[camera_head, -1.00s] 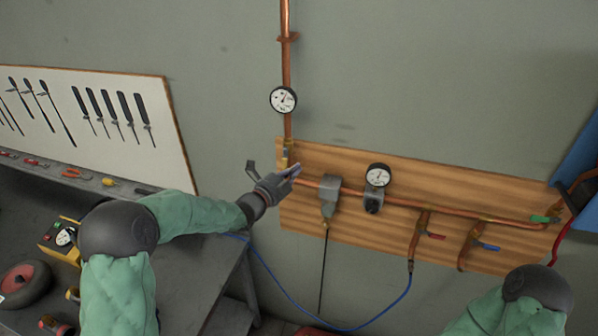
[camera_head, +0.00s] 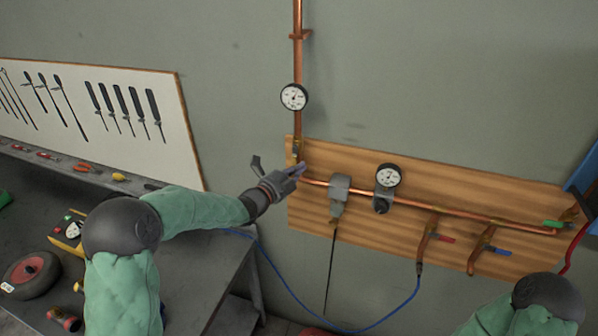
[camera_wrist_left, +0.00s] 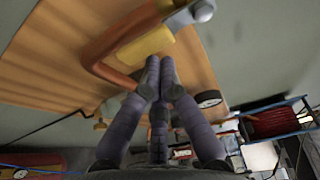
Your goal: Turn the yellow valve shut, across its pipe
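The yellow valve handle (camera_wrist_left: 148,46) shows large in the left wrist view, lying beside and roughly along the copper pipe (camera_wrist_left: 104,50), just above its bend. A grey metal end with a round bolt (camera_wrist_left: 203,11) adjoins it. My left gripper (camera_wrist_left: 161,64) has its purple fingertips drawn together at the handle's lower edge; whether they touch it I cannot tell. In the head view the left gripper (camera_head: 298,170) is at the lower end of the vertical pipe (camera_head: 298,60) and hides most of the valve.
A wooden board (camera_head: 470,188) carries more pipe, a gauge (camera_head: 388,176), a red handle (camera_head: 446,239), a blue handle (camera_head: 499,250) and a green handle (camera_head: 558,224). Another gauge (camera_head: 294,97) sits above. A blue hose (camera_head: 290,290) hangs below. A grey bench (camera_head: 205,270) stands left.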

